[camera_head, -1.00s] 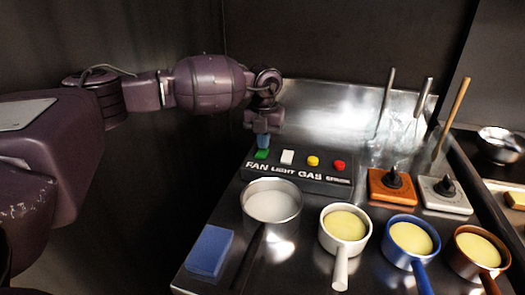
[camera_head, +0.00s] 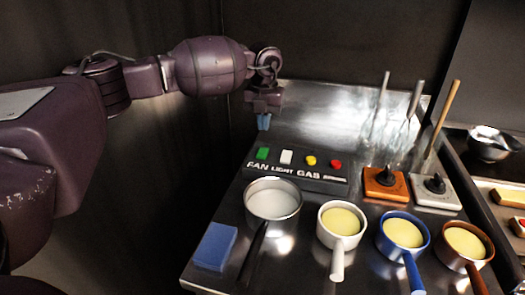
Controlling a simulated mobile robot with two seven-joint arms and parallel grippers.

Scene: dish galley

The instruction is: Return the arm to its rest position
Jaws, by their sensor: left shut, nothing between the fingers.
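My left arm comes in from the left, and its gripper (camera_head: 264,122) points down with blue fingertips. It is shut and empty, in the air above the back left of the steel counter. Below and in front of it is a dark switch box (camera_head: 318,179) labelled FAN, LIGHT, GAS and a last word too small to read. The box carries a green button (camera_head: 263,153), a white button (camera_head: 287,157), a yellow button (camera_head: 311,160) and a red button (camera_head: 336,164). The gripper is apart from the buttons. My right gripper is out of view.
A steel pan (camera_head: 272,204), a white pan (camera_head: 341,222), a blue pan (camera_head: 401,240) and a brown pan (camera_head: 463,245) stand along the front. A blue block (camera_head: 215,247) lies front left. An orange knob unit (camera_head: 386,184) and a grey one (camera_head: 435,191) sit right of the box.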

